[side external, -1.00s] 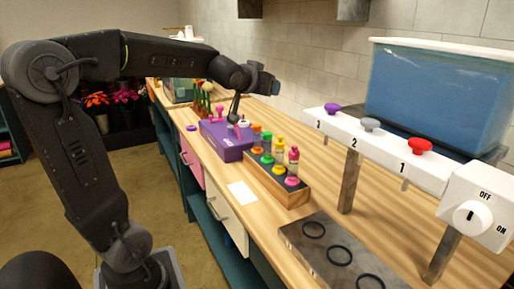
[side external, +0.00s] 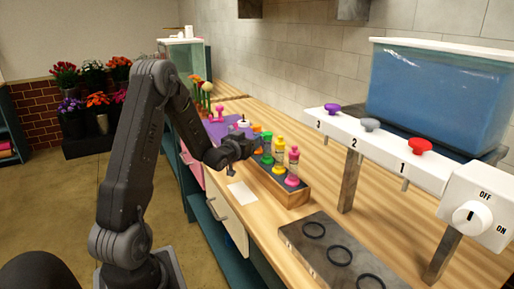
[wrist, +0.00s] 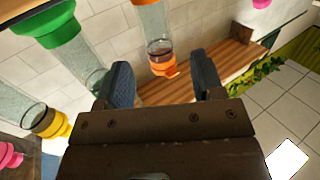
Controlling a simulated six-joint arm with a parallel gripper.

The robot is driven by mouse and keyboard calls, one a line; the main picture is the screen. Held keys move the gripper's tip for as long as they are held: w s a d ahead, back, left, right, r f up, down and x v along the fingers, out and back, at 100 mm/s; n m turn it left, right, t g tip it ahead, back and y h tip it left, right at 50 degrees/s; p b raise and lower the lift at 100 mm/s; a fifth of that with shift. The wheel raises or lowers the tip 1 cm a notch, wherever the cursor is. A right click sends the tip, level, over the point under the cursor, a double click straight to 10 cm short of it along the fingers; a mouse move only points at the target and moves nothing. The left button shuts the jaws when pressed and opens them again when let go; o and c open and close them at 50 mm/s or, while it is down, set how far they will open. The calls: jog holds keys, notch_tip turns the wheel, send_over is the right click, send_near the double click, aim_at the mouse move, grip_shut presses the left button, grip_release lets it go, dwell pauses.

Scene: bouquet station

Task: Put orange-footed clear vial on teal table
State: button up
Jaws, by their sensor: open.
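The orange-footed clear vial (wrist: 161,48) shows in the wrist view, its orange foot (wrist: 163,68) in the gap ahead of my fingers. My gripper (wrist: 163,82) is open and neither finger visibly touches the vial. In the side view my gripper (side external: 245,148) is beside the vial rack (side external: 294,198), near its left end, and partly covers the orange-footed vial (side external: 257,128). A teal frame (side external: 207,218) lies under the wooden counter. I cannot tell which surface is the teal table.
Green (side external: 267,158), yellow (side external: 278,167) and pink (side external: 292,181) footed vials stand close by in the rack. A purple box (side external: 216,130) is behind my gripper. A white card (side external: 242,194) lies in front of the rack. A dark plate with rings (side external: 325,250) is at front right.

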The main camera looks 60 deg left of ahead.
jog(key=shift+w+a+f, duration=0.1)
jog(key=shift+w+f, duration=0.05)
jog(key=shift+f, duration=0.35)
jog(key=shift+w+a+f, duration=0.1)
jog(key=shift+w+f, duration=0.05)
jog(key=shift+f, duration=0.3)
jog(key=shift+x, duration=2.15)
jog(key=shift+r, duration=0.15)
grip_shut()
